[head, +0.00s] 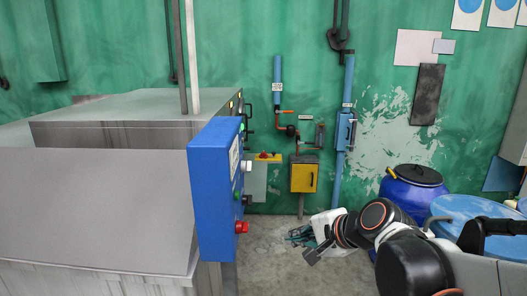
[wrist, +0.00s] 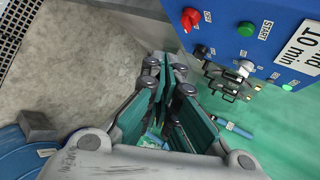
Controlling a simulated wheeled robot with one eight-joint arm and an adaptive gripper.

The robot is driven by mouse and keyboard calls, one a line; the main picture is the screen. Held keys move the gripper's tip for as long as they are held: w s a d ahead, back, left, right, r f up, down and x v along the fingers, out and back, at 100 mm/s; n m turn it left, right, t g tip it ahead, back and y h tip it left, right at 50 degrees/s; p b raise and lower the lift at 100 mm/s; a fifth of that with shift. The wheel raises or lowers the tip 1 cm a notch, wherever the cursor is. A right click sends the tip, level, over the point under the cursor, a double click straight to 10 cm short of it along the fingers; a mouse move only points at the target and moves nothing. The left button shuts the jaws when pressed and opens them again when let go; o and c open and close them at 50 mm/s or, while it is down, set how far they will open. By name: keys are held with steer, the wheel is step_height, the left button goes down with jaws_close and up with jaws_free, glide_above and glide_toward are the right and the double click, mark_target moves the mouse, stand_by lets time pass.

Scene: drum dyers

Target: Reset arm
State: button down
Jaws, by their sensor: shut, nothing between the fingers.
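My gripper (head: 299,235) shows in the head view at the end of my arm, low over the concrete floor and right of the blue control box (head: 214,187). In the wrist view my gripper (wrist: 164,80) has its teal-padded fingers drawn together, with nothing seen between them. The control box also shows in the wrist view (wrist: 270,28), beyond the fingers at upper right. My arm reaches in from the lower right of the head view, bent low.
A grey metal machine (head: 100,200) fills the left. A blue drum with a black lid (head: 412,190) and a blue-lidded drum (head: 475,210) stand behind my arm. A yellow box (head: 304,176) and pipes line the green wall. Floor (head: 265,235) is clear between machine and arm.

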steer(key=s+d+f+n+h+b, duration=0.2)
steer(key=s+d+n, duration=0.4)
steer(key=s, duration=0.3)
steer(key=s+d+f+n+g+h+b, duration=0.1)
steer(key=s+d+f+n+h, duration=0.3)
steer(key=s, duration=0.5)
step_height(320, 180, down, 2)
steer(key=shift+d+f+n+b, duration=0.1)
steer(key=shift+d+n+b, duration=0.5)
steer(key=shift+d+n, duration=0.35)
